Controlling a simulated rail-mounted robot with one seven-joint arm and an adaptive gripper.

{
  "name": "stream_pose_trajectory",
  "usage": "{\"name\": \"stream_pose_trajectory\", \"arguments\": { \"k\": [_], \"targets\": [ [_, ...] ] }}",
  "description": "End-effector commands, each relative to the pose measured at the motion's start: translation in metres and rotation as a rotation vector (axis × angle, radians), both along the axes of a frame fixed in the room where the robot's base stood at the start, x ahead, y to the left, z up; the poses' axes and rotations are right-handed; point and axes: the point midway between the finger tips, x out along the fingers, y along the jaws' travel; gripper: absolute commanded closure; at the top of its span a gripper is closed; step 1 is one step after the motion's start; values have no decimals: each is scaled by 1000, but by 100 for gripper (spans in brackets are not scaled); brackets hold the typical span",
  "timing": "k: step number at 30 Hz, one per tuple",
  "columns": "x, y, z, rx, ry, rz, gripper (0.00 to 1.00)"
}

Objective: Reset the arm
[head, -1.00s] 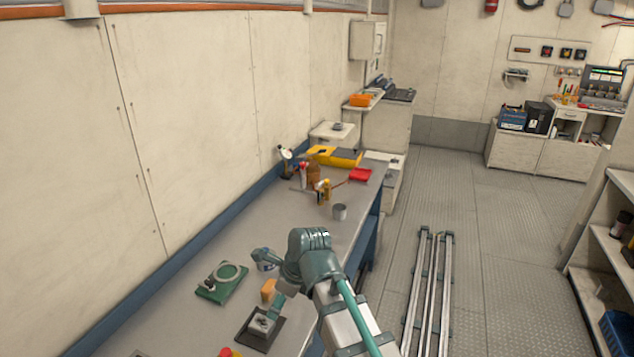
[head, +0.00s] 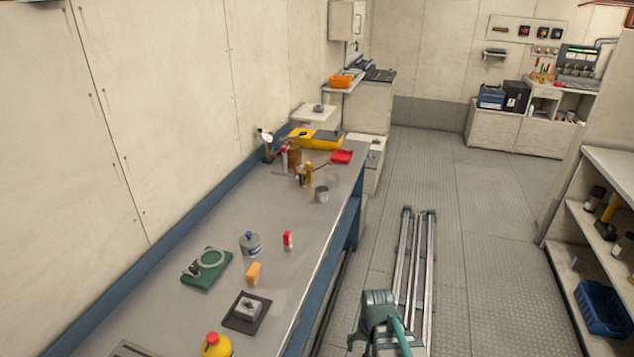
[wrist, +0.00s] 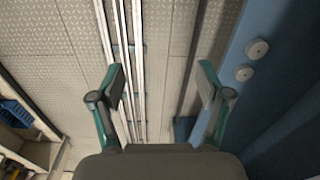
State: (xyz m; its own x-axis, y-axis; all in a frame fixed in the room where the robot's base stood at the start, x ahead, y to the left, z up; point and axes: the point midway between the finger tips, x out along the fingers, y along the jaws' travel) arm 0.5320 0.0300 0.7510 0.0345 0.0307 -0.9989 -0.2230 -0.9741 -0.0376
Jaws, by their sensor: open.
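My arm shows at the bottom of the head view, a teal joint and link over the floor beside the workbench (head: 215,222). The fingers are not visible in the head view. In the wrist view my gripper (wrist: 162,95) is open and empty, its two teal fingers wide apart. It is over the floor and the rails (wrist: 128,45), with the blue side of the bench to its right.
A shelf with a blue basket (head: 601,308) stands right.

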Motion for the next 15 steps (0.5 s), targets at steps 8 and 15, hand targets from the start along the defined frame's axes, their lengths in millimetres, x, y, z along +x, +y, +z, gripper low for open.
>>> {"name": "stream_pose_trajectory", "arguments": {
  "k": [8, 15],
  "targets": [
    [-30, -31, -37, -33, 47, 231, 23],
    [-70, -30, -77, -22, 141, 229, 23]
  ]
}}
